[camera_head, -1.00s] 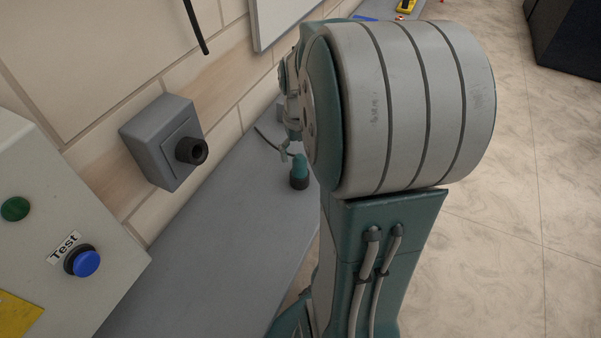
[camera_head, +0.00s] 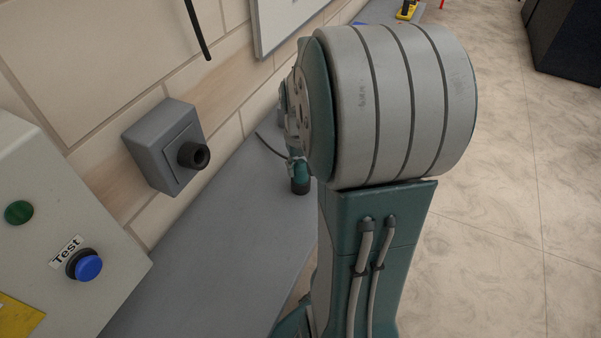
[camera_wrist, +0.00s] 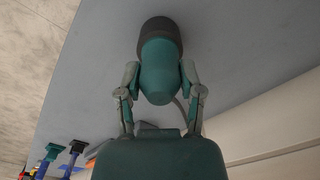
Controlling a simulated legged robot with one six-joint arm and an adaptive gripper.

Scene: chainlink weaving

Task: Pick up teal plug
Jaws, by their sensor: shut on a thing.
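The teal plug (camera_wrist: 157,68) has a teal body and a dark grey round end. In the wrist view it sits between the two fingers of my gripper (camera_wrist: 158,80), which are shut on its sides. In the head view the plug (camera_head: 300,176) stands upright at the grey bench, dark end down, partly hidden by my arm. A dark cable runs from it toward the wall. My gripper is mostly hidden behind my arm in the head view. I cannot tell whether the plug touches the bench.
A grey wall box with a dark round socket (camera_head: 193,155) is left of the plug. A panel with a green button (camera_head: 19,212) and a blue Test button (camera_head: 88,267) stands at the lower left. The bench (camera_head: 215,235) between is clear. Tools (camera_wrist: 50,152) lie at the wrist view's lower left.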

